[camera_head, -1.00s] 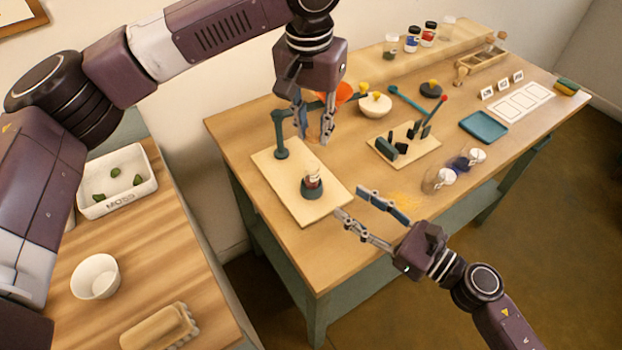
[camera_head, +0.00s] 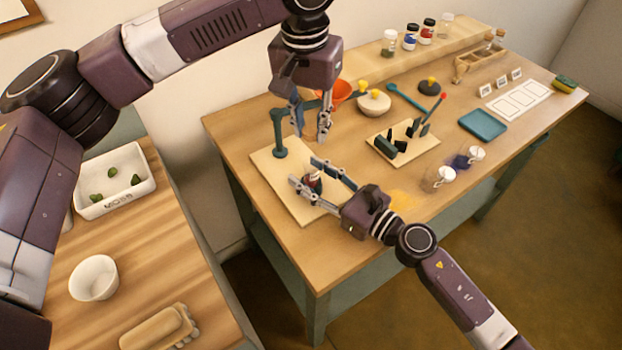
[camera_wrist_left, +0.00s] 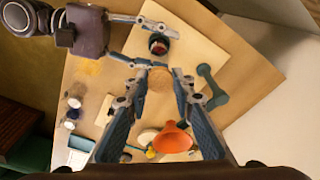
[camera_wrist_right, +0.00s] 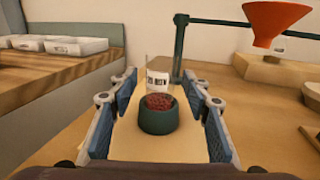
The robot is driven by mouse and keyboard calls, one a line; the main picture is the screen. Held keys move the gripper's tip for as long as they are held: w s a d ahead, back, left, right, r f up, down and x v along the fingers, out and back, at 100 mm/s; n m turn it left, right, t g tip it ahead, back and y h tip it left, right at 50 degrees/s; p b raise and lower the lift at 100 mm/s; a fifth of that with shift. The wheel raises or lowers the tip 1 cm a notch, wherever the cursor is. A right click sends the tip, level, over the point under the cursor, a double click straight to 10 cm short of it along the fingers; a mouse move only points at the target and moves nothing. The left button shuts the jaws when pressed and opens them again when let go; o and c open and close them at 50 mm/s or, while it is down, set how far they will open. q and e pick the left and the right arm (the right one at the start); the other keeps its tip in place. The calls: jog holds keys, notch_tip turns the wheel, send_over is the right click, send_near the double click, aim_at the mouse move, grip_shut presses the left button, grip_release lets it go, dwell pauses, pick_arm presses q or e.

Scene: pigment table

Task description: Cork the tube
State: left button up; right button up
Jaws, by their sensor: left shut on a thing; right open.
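The glass tube (camera_wrist_right: 157,78) with a white label and dark red contents stands upright in a dark green round holder (camera_wrist_right: 160,120) on the pale board (camera_head: 268,160). My right gripper (camera_head: 304,171) is open, with its fingers on either side of the tube and holder, apart from them in the right wrist view. My left gripper (camera_head: 311,134) is above the board, behind the tube in the head view. It is shut on a tan round piece, seemingly the cork (camera_wrist_left: 159,79), seen between its fingers in the left wrist view. The tube's top also shows there (camera_wrist_left: 158,42).
A teal stand (camera_head: 279,135) holding an orange funnel (camera_wrist_right: 277,20) rises at the board's back, close to my left gripper. The table's front right is clear.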

jog(key=shift+c, duration=0.2)
grip_shut()
pick_arm(q)
jog(key=shift+f, duration=0.1)
jog(key=shift+f, duration=2.4)
jog(key=shift+f, duration=0.15)
jog(key=shift+f, duration=0.75)
jog(key=shift+f, duration=0.5)
